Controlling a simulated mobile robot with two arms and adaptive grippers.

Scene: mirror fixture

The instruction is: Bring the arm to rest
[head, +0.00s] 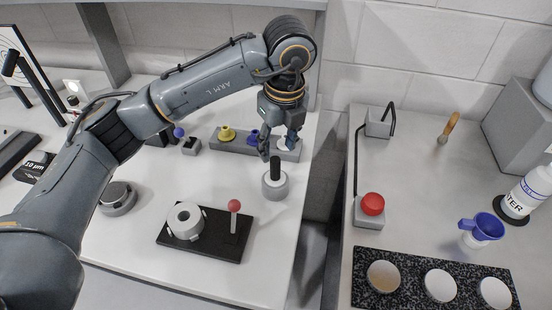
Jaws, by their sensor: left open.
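My left arm comes in from the left and reaches across the left table (270,228). My left gripper (277,150) points down with its fingers apart and nothing seen between them. Below it stands a light grey cylinder with a black upright handle (275,184). I cannot tell whether a fingertip touches that handle. Behind the gripper lies a grey rack (232,147) with a yellow knob (226,132), a blue knob (253,136) and a white piece, partly hidden by the fingers. My right gripper is not in view.
A black fixture plate (205,249) holds a white ring part (186,221) and a red-tipped lever (234,206). A gap separates the right counter, with a red button (372,204), blue funnel (483,228), water bottle (527,192) and dark tray of round dishes (411,293).

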